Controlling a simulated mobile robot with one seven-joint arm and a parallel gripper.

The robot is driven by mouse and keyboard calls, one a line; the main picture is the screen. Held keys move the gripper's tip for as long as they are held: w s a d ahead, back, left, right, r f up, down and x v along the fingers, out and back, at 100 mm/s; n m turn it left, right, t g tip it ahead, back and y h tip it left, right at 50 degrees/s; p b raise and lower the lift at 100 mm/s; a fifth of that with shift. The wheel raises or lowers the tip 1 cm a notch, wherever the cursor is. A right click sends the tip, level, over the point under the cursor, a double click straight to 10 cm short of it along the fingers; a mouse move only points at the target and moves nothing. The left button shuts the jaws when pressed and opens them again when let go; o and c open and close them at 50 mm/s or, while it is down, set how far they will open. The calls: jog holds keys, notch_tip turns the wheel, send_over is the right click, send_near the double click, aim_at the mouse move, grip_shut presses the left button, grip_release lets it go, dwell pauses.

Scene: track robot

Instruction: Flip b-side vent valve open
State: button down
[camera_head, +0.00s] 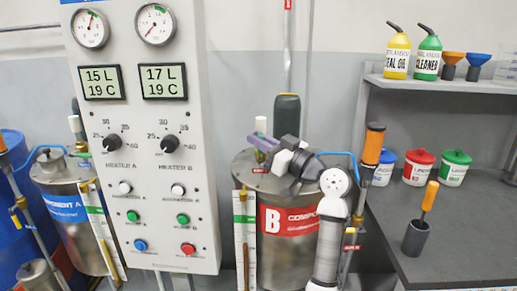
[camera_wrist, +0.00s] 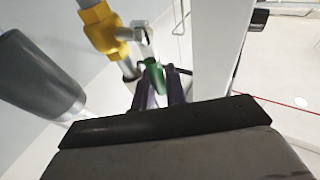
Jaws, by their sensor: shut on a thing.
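The component B tank (camera_head: 286,220) is a metal drum with a red label, right of the control panel. The b-side vent valve (camera_head: 260,157) stands on its lid, mostly hidden behind my purple fingers, with a white piece rising above them. In the wrist view the valve's brass body (camera_wrist: 103,28) is at the upper left, and its green lever (camera_wrist: 155,77) lies between my two dark purple fingers. My gripper (camera_head: 262,142), also in the wrist view (camera_wrist: 160,75), is shut on the green lever. The lever is hardly visible in the head view.
The control panel (camera_head: 143,150) with gauges and knobs stands close left of my gripper. A dark grey cylinder (camera_head: 287,112) rises behind it on the tank. An orange-handled tool (camera_head: 373,143) and a bench (camera_head: 450,235) with pots are to the right.

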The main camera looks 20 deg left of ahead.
jog(key=c, duration=1.5)
grip_release()
jog(key=shift+d, duration=0.1)
jog(key=shift+r, duration=0.1)
